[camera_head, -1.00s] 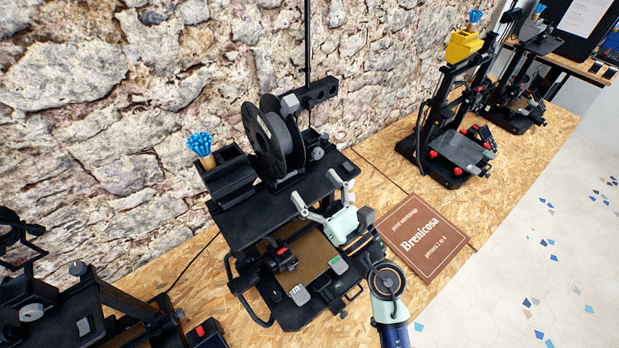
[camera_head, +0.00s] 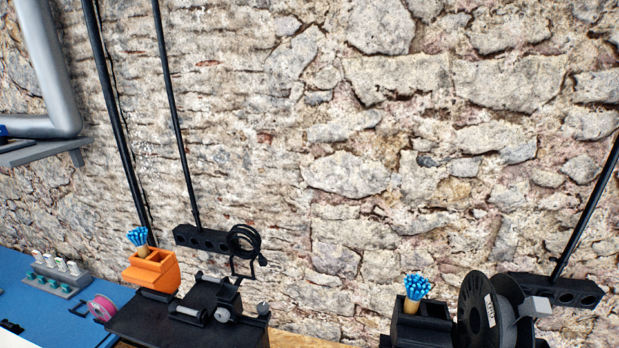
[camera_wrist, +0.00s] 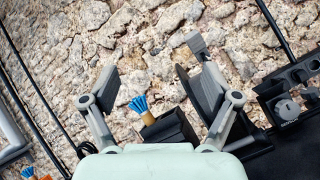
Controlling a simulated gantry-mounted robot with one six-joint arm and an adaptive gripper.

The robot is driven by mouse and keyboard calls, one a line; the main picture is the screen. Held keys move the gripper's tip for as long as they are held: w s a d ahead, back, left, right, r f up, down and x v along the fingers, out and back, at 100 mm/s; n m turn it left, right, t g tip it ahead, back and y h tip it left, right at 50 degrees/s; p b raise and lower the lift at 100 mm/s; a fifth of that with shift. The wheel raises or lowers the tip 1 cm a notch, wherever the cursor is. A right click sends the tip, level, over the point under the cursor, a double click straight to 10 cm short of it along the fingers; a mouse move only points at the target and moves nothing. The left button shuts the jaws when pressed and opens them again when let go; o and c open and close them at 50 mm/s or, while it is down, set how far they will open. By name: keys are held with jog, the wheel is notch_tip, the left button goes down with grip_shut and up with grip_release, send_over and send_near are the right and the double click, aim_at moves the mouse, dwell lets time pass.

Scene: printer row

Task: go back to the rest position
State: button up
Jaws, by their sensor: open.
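My gripper (camera_wrist: 152,88) shows in the wrist view with its two fingers spread wide apart. Nothing is held between them. Behind the gap, apart from the fingers, stand a bundle of blue sticks (camera_wrist: 139,104) in a tan holder and a black bin (camera_wrist: 172,130). My gripper and arm are outside the head view now, so the arm's whole pose is hidden.
In the head view, a black filament spool (camera_head: 478,310) and a black bin (camera_head: 418,328) stand at the lower right. A pink spool (camera_head: 101,307) lies on the blue surface (camera_head: 35,300). The stone wall (camera_head: 350,150) rises behind.

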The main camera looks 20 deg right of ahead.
notch_tip(320, 180, up, 6)
jog(key=w+a+m+g+h+p, duration=0.1)
jog(key=w+a+m+g+h, duration=0.15)
jog(key=m, duration=0.75)
jog(key=w+a+f+m+g+y+p, duration=0.25)
jog(key=w+a+m+y, duration=0.25)
jog(key=w+a+m, duration=0.4)
jog(key=w+a+f+y+p, duration=0.1)
jog(key=a+f+y, duration=0.2)
jog(key=a+y, duration=0.4)
jog(key=a+f+y+p, duration=0.1)
jog(key=a+f+y, duration=0.2)
jog(key=a+y, duration=0.5)
jog(key=a, duration=0.9)
jog(key=shift+w+a+m+p, duration=0.3)
jog(key=shift+w+a+p, duration=0.05)
jog(key=shift+w+a, duration=0.05)
jog(key=shift+d+f, duration=0.1)
